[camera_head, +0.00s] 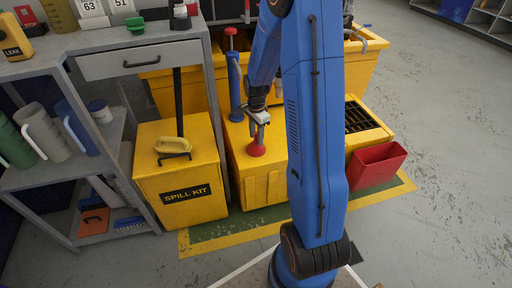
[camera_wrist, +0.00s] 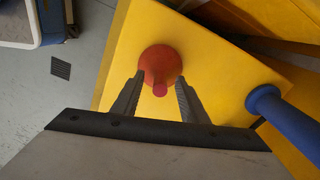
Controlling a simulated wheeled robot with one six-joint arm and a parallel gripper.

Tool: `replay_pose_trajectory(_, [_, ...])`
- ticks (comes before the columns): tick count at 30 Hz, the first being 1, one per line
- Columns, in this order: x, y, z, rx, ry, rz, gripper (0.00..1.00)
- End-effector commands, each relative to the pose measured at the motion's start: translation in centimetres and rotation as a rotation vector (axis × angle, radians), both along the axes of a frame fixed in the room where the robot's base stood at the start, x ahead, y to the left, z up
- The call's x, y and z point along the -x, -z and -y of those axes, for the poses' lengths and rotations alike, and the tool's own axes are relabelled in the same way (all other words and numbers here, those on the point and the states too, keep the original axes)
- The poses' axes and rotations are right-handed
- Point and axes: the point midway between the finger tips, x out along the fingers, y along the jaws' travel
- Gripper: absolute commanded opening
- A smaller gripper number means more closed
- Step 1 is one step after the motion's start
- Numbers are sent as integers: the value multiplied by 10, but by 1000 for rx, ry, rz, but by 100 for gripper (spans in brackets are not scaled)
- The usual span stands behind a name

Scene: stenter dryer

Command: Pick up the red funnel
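The red funnel (camera_head: 256,151) sits on top of a yellow box (camera_head: 262,188), left of my blue arm in the head view. In the wrist view the funnel (camera_wrist: 160,62) shows as a round red cone with its narrow spout toward my gripper. My gripper (camera_head: 259,132) is directly above the funnel and points down at it. In the wrist view the two dark fingers of my gripper (camera_wrist: 158,97) are apart, one on each side of the spout, with gaps visible. I cannot tell how far down they reach along it.
A blue upright cylinder with a red top (camera_head: 234,88) stands close to the left of my gripper. A yellow spill kit box (camera_head: 183,207) with a scoop (camera_head: 172,145) on it is further left, beside a grey shelf unit (camera_head: 150,60). A red bin (camera_head: 376,167) is at right.

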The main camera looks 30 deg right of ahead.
Motion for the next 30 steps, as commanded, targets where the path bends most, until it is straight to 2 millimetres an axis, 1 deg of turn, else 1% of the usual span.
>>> replay_pose_trajectory(5, [0, 0, 0, 0, 0, 0, 40])
replay_pose_trajectory(8, [0, 0, 0, 0, 0, 0, 18])
replay_pose_trajectory(9, [0, 0, 0, 0, 0, 0, 9])
replay_pose_trajectory(10, [0, 0, 0, 0, 0, 0, 2])
replay_pose_trajectory(11, [0, 0, 0, 0, 0, 0, 0])
replay_pose_trajectory(24, [0, -1, 0, 0, 0, 0, 0])
replay_pose_trajectory(26, [0, -4, 0, 0, 0, 1, 0])
replay_pose_trajectory(30, [-1, -22, 0, 1, 0, 3, 0])
